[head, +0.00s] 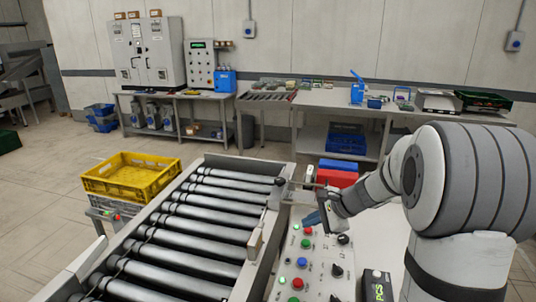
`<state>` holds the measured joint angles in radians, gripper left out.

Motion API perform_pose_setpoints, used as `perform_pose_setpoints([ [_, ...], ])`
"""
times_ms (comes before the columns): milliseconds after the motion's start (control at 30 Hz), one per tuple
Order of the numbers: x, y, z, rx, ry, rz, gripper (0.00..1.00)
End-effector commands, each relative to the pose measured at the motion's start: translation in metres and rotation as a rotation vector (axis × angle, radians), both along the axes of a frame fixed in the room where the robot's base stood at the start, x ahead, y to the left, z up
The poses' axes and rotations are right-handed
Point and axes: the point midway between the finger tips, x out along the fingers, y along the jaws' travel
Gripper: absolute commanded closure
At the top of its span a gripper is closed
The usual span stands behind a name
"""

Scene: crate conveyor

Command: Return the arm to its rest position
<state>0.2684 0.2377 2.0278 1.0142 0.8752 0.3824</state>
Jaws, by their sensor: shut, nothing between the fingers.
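My arm reaches in from the right in the head view, its large grey and white joint close to the camera. My gripper (318,218) is above the far part of a control panel (317,268), beside the right rail of a roller conveyor. It is shut, and nothing shows between its fingers. The panel has red, green and blue buttons and black knobs. The fingertips are small in the picture, and I cannot tell whether they touch the panel.
The roller conveyor (190,225) fills the middle foreground, with no crate on its visible rollers. A yellow crate (131,175) stands at its left. Red and blue bins (337,176) are behind my gripper. Workbenches with tools line the back wall. The floor at left is open.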

Motion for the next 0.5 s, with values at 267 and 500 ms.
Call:
perform_pose_setpoints([
  [267,-0.096,0.029,0.026,-0.308,-0.095,0.385,1.0],
  [500,-0.18,0.029,0.033,-0.604,-0.175,0.739,1.0],
])
